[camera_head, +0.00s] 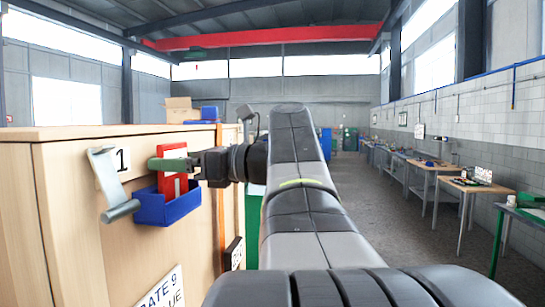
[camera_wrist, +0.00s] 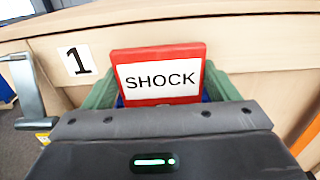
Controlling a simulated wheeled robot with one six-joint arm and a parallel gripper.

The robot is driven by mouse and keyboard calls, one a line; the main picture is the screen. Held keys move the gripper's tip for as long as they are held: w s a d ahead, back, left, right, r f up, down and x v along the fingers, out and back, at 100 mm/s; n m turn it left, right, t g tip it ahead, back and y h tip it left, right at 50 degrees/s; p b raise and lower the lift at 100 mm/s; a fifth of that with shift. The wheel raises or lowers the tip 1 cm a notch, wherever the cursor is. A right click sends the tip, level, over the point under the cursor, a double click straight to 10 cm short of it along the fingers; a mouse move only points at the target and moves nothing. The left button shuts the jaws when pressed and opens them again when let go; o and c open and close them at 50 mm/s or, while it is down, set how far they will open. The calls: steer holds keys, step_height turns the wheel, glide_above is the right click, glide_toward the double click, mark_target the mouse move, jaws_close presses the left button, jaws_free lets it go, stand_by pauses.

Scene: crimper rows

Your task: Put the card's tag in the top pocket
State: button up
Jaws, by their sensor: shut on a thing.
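A red tag (camera_head: 180,186) with a white face reading SHOCK shows upright in the wrist view (camera_wrist: 160,54). My gripper (camera_head: 172,164) is shut on the tag, with a green finger at each side of it. A blue pocket (camera_head: 152,210) is fixed to the front of the wooden cabinet. The tag's lower end is at the pocket's mouth and appears to go in behind its rim; how deep, I cannot tell. A white card (camera_head: 161,293) lower on the cabinet shows only part of its text, ATE 9 and UE.
A white plate marked 1 (camera_head: 122,160) and a grey metal handle (camera_head: 112,187) are on the cabinet front (camera_head: 70,230), left of the pocket. A cardboard box (camera_head: 181,110) and a blue bin stand on top. Workbenches (camera_head: 446,182) line the right wall; the floor between is clear.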

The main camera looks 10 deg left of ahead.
steer(key=shift+f, duration=0.4)
stand_by(0.3)
steer(key=o, duration=1.1)
steer(key=d, duration=0.4)
steer(key=d+b, duration=0.1)
steer(key=d, duration=0.4)
steer(key=s+d+b, duration=0.1)
steer(key=d, duration=0.3)
steer(key=shift+d, duration=0.4)
steer(key=shift+a, duration=0.15)
steer(key=shift+w+a+p, duration=0.15)
steer(key=shift+a+p, duration=0.2)
steer(key=shift+a, duration=1.9)
steer(key=shift+w+a+p, duration=0.2)
steer(key=shift+a+p, duration=0.1)
steer(key=shift+a, duration=1.95)
steer(key=shift+w+a+p, duration=0.15)
steer(key=shift+a+p, duration=0.2)
steer(key=shift+a, duration=1.9)
steer(key=shift+d, duration=0.15)
